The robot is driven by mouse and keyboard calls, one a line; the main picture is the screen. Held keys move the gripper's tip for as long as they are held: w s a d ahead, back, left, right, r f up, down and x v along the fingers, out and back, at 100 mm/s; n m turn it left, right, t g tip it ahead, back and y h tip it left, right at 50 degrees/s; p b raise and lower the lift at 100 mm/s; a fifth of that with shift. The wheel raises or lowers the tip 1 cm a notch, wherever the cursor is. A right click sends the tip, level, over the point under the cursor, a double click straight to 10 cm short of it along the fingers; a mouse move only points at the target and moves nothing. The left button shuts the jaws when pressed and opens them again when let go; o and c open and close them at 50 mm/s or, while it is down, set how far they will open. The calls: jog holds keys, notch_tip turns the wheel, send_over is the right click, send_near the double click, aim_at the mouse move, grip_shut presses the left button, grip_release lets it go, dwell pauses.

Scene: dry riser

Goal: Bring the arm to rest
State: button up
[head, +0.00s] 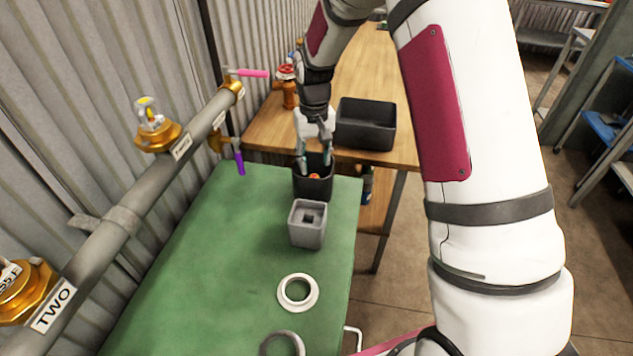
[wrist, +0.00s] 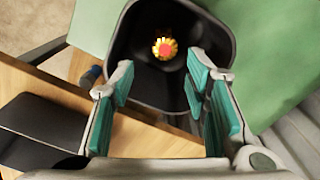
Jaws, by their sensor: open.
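My gripper (head: 315,160) points down at the mouth of a black bin (head: 313,187) at the far end of the green bench top (head: 220,240). Its teal-padded fingers are apart with nothing between them; they show in the wrist view (wrist: 160,78). In the wrist view a small yellow piece with a red centre lies on the floor of the bin (wrist: 128,45), apart from the fingers. I cannot tell whether the fingertips are above the rim or slightly inside it. My white arm comes down from the upper right of the head view.
A grey block with a square socket (head: 307,225) stands in front of the bin. White rings (head: 298,307) lie nearer. A pipe with brass valves (head: 155,137) runs along the left wall. A wooden table (head: 365,70) behind holds a black tray (head: 366,140).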

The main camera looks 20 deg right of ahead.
notch_tip(320, 180, up, 6)
jog(key=shift+f, duration=0.1)
jog(key=s+r+t+p, duration=0.1)
jog(key=s+r+t, duration=0.2)
jog(key=s+r, duration=1.75)
jog(key=s+f+t, duration=0.1)
jog(key=s+f, duration=0.1)
jog(key=s, duration=1.1)
jog(key=shift+s+d, duration=0.15)
jog(key=shift+s, duration=0.25)
jog(key=shift+c, duration=0.6)
